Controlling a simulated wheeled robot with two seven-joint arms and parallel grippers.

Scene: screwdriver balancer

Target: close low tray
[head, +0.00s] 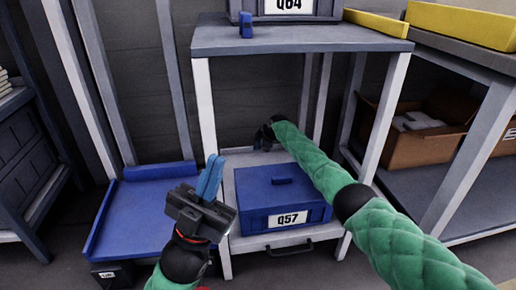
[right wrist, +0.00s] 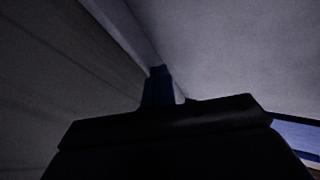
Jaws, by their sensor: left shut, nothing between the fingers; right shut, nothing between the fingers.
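The low tray (head: 262,243) is at the bottom of the grey shelf unit, with a dark handle (head: 290,248) on its front. A blue lidded box labelled Q57 (head: 255,200) sits on it. I cannot tell exactly how far the tray stands out. My left gripper (head: 211,172) is shut and empty, pointing up in front of the unit's left front leg. My right arm reaches across the box into the unit. My right gripper (head: 263,137) is behind and above the box, small and dark; its blue fingertips (right wrist: 160,80) are shut in the right wrist view.
The unit's top board (head: 300,38) and front legs (head: 208,130) (head: 386,120) frame the opening. Another box labelled Q64 (head: 288,8) stands on top. A low blue platform (head: 145,215) is at the left. A cardboard box (head: 415,135) is on the right-hand bench's lower shelf.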

